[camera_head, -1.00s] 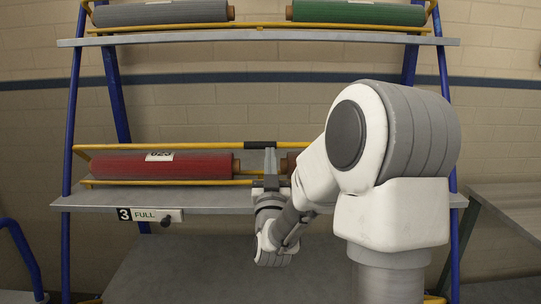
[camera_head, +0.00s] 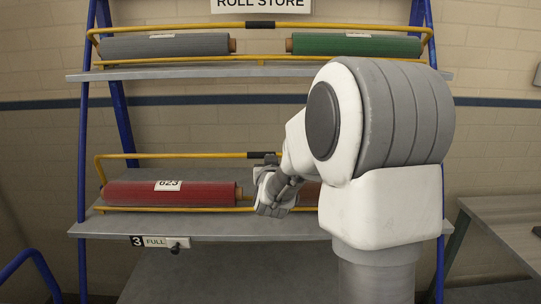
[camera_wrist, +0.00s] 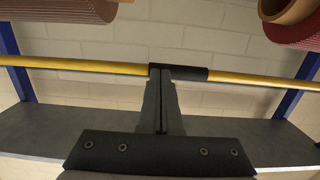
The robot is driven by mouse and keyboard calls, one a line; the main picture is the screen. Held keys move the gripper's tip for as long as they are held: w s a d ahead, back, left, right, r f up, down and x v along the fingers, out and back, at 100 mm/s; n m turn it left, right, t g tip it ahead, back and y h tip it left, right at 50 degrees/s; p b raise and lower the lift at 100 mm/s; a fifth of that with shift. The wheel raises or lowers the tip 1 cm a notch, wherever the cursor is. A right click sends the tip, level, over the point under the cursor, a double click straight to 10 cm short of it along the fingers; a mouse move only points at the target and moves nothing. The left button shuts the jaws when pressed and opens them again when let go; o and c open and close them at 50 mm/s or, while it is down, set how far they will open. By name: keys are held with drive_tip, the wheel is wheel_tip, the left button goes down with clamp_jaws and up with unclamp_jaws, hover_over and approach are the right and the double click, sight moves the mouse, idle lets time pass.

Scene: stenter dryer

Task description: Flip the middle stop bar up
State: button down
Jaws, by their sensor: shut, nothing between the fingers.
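The middle stop bar (camera_head: 180,156) is a yellow rail with a black sleeve (camera_head: 262,155) at its centre. In the head view it stands above the red roll (camera_head: 150,194) on the middle shelf, with a gap below it. My gripper (camera_head: 268,163) is at the black sleeve, partly hidden by my own wrist. The wrist view shows the bar (camera_wrist: 75,65) crossing the picture and my gripper's shut, empty fingers (camera_wrist: 161,72) reaching the left part of the sleeve (camera_wrist: 190,73). I cannot tell whether they touch it. My arm hides the bar's right part in the head view.
The upper shelf (camera_head: 180,76) holds a grey roll (camera_head: 165,46) and a green roll (camera_head: 355,46) behind another yellow bar (camera_head: 180,29). Blue posts (camera_head: 82,150) flank the rack. A grey table (camera_head: 500,225) stands at right. A "3 FULL" label (camera_head: 155,242) hangs under the middle shelf.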

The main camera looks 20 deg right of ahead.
drive_tip(key=w+g+p, duration=0.1)
drive_tip(key=p, duration=0.1)
drive_tip(key=w+d+r+g+p, duration=0.1)
drive_tip(key=p, duration=0.2)
drive_tip(key=w+r+y+p, duration=0.1)
drive_tip(key=p, duration=0.2)
drive_tip(key=shift+w+d+g, duration=0.2)
drive_tip(key=shift+w+g, duration=0.1)
drive_tip(key=shift+g, duration=0.1)
drive_tip(key=w+d+f+g+y+p, duration=0.1)
drive_tip(key=w+d+g+p, duration=0.1)
drive_tip(key=w+p, duration=0.3)
drive_tip(key=shift+w+d+f+p, duration=0.25)
drive_tip(key=shift+w+f+p, duration=0.05)
drive_tip(key=shift+f+p, duration=0.1)
drive_tip(key=shift+r, duration=0.15)
drive_tip(key=shift+r, duration=0.2)
drive_tip(key=w+r+p+v, duration=0.1)
drive_tip(key=r+v, duration=0.1)
drive_tip(key=v, duration=1.1)
drive_tip(key=shift+d+r+g, duration=0.3)
drive_tip(key=shift+d+r, duration=0.05)
drive_tip(key=shift+w+a+y, duration=0.1)
drive_tip(key=shift+y, duration=0.2)
